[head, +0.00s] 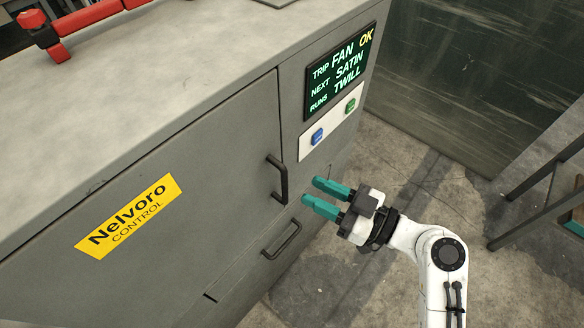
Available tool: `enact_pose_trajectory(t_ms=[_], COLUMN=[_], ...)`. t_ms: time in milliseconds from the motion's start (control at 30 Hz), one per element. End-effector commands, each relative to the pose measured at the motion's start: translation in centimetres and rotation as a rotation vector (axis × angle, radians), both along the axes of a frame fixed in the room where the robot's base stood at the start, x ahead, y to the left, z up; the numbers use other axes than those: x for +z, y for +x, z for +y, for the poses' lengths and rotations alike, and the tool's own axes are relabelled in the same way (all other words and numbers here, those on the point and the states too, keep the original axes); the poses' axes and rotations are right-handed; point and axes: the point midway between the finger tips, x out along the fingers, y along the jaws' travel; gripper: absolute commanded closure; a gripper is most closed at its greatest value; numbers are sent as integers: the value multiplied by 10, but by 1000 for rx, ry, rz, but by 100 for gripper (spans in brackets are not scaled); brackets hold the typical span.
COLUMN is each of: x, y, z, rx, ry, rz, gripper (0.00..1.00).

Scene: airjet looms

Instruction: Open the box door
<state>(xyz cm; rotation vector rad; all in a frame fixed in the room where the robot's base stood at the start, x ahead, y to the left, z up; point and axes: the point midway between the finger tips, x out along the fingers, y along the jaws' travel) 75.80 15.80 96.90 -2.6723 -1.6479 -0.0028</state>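The grey control box (215,33) fills the left and middle of the head view. Its door (190,150) is a large front panel with a yellow "Nelvoro CONTROL" label (128,215), and it looks closed. A dark vertical bar handle (279,180) sits near the door's right edge. My gripper (312,191), with two teal fingers, is just right of this handle and points toward it. The fingers are apart with a gap between them, and nothing is held. I cannot tell how far they are from the handle in depth.
A drawer-like panel with its own handle (281,239) lies below the door. A screen (340,70) and a plate with blue and green buttons (331,121) are at upper right. A red and black tool (70,28) lies on top. Metal steps (540,185) stand at right.

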Motion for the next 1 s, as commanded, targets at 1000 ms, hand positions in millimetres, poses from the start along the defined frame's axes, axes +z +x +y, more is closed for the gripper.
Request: enact_pose_trajectory(t_ms=[1000], x=[-1], y=[36], z=[70], rx=[-1], ry=[-2], rz=[2], gripper=[79])
